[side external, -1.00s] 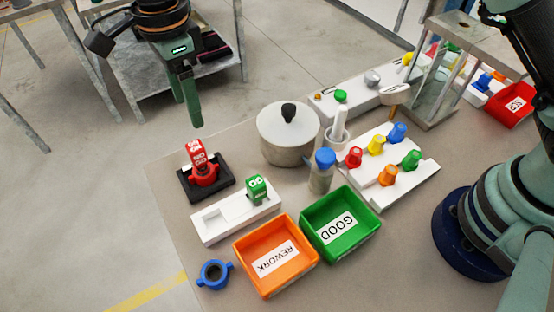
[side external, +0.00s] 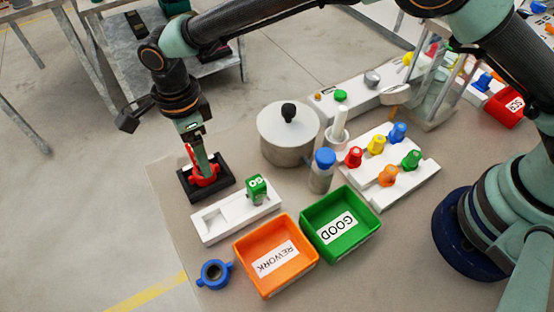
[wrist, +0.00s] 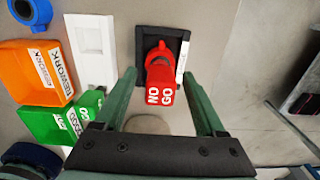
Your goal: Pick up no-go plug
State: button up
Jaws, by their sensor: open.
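The no-go plug (wrist: 160,95) is a red block marked NO GO in white, upright over a red base piece (wrist: 159,52) in a black square holder (wrist: 143,35). In the side view the black holder (side external: 184,188) sits at the table's left edge, and my fingers hide most of the plug. My gripper (wrist: 159,76) is open, pointing down, with one finger on each side of the plug in the wrist view. It also shows in the side view (side external: 204,171), over the holder. I see gaps between the fingers and the plug.
A white tray (side external: 210,227) with a green GO plug (side external: 256,189) stands close by the holder. An orange REWORK bin (side external: 245,250), a green GOOD bin (side external: 372,222) and a blue ring part (side external: 214,274) lie nearer. A lidded pot (side external: 287,140) stands to the right.

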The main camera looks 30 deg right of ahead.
notch_tip(320, 180, down, 2)
grip_shut()
jog(key=shift+r, duration=0.1)
notch_tip(320, 180, up, 19)
notch_tip(320, 180, down, 18)
jog(key=shift+f, duration=0.2)
dwell(1.2)
